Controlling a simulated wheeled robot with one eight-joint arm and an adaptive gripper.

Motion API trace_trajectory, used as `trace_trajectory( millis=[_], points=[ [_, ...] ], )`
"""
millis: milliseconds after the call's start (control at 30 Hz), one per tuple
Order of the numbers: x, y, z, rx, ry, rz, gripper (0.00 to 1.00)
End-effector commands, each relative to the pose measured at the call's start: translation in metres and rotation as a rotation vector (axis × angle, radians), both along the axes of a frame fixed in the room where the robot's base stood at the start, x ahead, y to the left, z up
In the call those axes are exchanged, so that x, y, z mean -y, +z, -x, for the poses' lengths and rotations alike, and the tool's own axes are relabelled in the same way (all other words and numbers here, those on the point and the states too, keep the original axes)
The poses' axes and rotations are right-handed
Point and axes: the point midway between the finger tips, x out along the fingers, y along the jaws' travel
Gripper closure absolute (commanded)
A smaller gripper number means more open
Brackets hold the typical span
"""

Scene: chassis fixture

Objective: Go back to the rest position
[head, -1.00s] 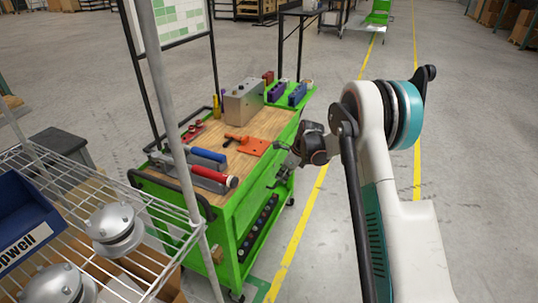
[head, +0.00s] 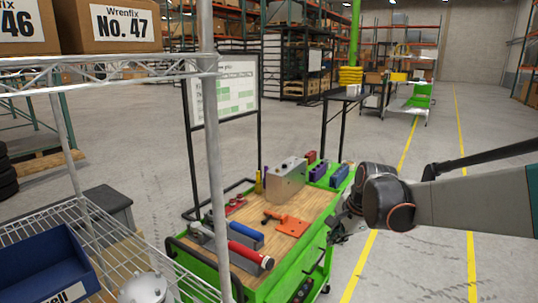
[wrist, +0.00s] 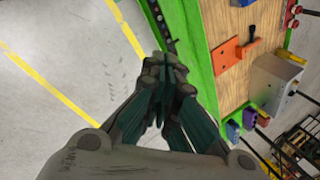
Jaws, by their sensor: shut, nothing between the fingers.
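My gripper (wrist: 170,68) is in the middle of the wrist view, with its fingers together and nothing between them. In the head view my gripper (head: 338,228) is partly hidden by my wrist, just beyond the right edge of the green cart (head: 307,263). It appears apart from the things on the cart's wooden top.
On the cart are a grey metal box (head: 287,182), an orange plate (head: 291,227), a red-handled tool (head: 250,256) and a blue-handled tool (head: 246,236). A wire shelf (head: 98,238) with a blue bin (head: 40,270) stands at left. Open floor (head: 425,265) lies right of the cart.

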Motion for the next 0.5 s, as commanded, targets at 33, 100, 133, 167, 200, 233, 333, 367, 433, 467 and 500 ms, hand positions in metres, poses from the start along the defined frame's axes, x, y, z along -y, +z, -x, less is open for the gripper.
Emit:
trace_trajectory(
  millis=[33,100,133,167,200,233,333,367,433,467,500],
  points=[
    [-0.001,0.01,0.016,0.018,0.045,0.027,1.0],
    [-0.001,0.021,0.035,0.045,0.117,0.07,1.0],
    [-0.001,0.026,0.043,0.057,0.147,0.089,1.0],
    [0.0,0.03,0.052,0.068,0.177,0.108,1.0],
    [0.0,0.035,0.063,0.083,0.217,0.134,1.0],
    [0.0,0.038,0.072,0.093,0.247,0.153,1.0],
    [0.001,0.048,0.1,0.128,0.348,0.219,1.0],
    [0.001,0.05,0.109,0.137,0.379,0.24,1.0],
    [0.001,0.054,0.128,0.16,0.449,0.286,1.0],
    [0.001,0.056,0.137,0.17,0.479,0.307,1.0],
    [0.002,0.057,0.148,0.181,0.521,0.335,1.0]
  ],
)
